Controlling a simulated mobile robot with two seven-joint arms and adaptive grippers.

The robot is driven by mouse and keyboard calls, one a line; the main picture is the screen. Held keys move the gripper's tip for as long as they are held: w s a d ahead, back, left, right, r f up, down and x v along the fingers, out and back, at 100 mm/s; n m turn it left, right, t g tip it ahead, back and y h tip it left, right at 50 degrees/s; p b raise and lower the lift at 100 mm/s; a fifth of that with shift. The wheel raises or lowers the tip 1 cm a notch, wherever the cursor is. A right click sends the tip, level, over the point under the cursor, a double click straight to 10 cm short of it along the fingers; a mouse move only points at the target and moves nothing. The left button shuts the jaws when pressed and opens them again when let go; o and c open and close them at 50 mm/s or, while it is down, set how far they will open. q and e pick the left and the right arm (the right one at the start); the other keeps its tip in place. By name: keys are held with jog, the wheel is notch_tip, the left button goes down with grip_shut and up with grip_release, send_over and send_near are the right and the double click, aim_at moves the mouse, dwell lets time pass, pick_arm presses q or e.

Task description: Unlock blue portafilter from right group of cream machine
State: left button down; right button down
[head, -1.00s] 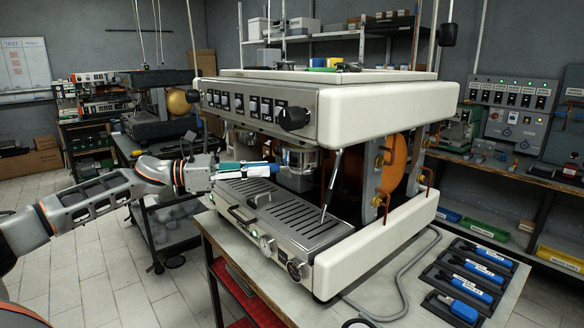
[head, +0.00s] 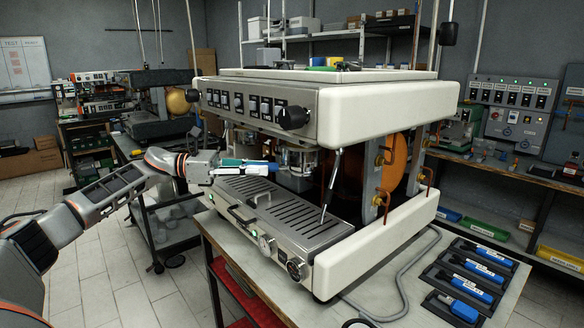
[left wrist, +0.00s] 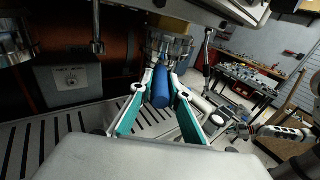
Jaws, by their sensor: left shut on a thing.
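The cream machine (head: 385,115) fills the middle of the head view. Its right group (head: 297,160) hangs under the front panel above the drip tray; the group also shows at top centre in the left wrist view (left wrist: 168,45). The blue portafilter handle (left wrist: 161,88) points from this group toward the wrist camera. My left gripper (head: 245,166) reaches in from the left, its teal-padded fingers closed on both sides of the handle. In the left wrist view the gripper (left wrist: 161,95) hides part of the handle's sides. The group's locking lugs are hidden. My right gripper is not in view.
The slotted drip tray (head: 270,205) lies below the gripper. A steam wand (head: 332,183) hangs right of the group. Several blue-handled tools (head: 478,270) lie in black holders on the bench at right. A grey hose (head: 400,275) runs across the bench.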

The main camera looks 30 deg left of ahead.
pick_arm(q)
jog(key=shift+s+r, duration=0.1)
jog(key=shift+r, duration=0.15)
jog(key=shift+n, duration=0.3)
jog(key=shift+r, duration=0.1)
jog(key=shift+w+a+m+g+h, duration=0.3)
jog(key=shift+w+m+g, duration=0.2)
jog(key=shift+g, duration=0.2)
jog(key=shift+w, duration=0.1)
jog(key=shift+b, duration=0.35)
dwell(0.5)
jog(key=shift+f+b, duration=1)
jog(key=shift+f, duration=0.1)
dwell(0.4)
jog(key=shift+f, duration=0.1)
